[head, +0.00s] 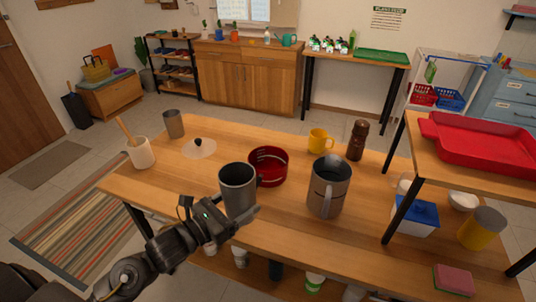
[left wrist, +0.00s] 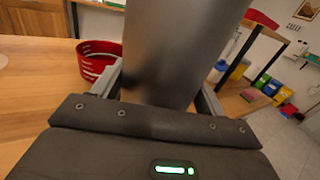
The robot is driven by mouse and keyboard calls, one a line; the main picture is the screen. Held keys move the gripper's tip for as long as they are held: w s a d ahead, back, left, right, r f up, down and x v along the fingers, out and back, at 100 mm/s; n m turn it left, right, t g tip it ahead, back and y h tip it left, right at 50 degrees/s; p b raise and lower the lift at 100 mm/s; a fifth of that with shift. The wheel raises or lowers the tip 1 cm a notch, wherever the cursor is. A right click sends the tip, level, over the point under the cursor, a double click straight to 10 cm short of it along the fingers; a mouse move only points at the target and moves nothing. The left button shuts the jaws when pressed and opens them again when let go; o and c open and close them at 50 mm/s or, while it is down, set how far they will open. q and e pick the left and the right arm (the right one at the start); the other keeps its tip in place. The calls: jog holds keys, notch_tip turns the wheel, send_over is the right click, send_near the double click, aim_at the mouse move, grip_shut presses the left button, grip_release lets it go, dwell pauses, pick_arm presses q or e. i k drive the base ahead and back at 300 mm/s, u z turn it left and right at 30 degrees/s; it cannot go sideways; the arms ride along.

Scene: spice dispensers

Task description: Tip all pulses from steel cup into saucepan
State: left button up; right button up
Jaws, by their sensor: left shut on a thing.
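My left gripper (head: 236,214) is shut on a steel cup (head: 238,187), a plain grey tumbler held about upright at the table's front edge. In the left wrist view the cup (left wrist: 175,50) fills the middle between the fingers of my left gripper (left wrist: 158,92). Its mouth faces up in the head view, but I cannot make out pulses inside. The red saucepan (head: 268,160) stands on the table just behind and right of the cup, apart from it. It also shows at the left in the left wrist view (left wrist: 92,68). My right gripper is out of view.
A large grey jug (head: 329,190) stands right of the saucepan. A lid (head: 200,149), a second grey cup (head: 173,123) and a white crock (head: 141,154) are at the left. A yellow mug (head: 319,141) and brown mill (head: 356,140) stand behind. A raised shelf (head: 455,165) borders the right.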

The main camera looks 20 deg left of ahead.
aim_at(260, 180)
jog(key=k, duration=1)
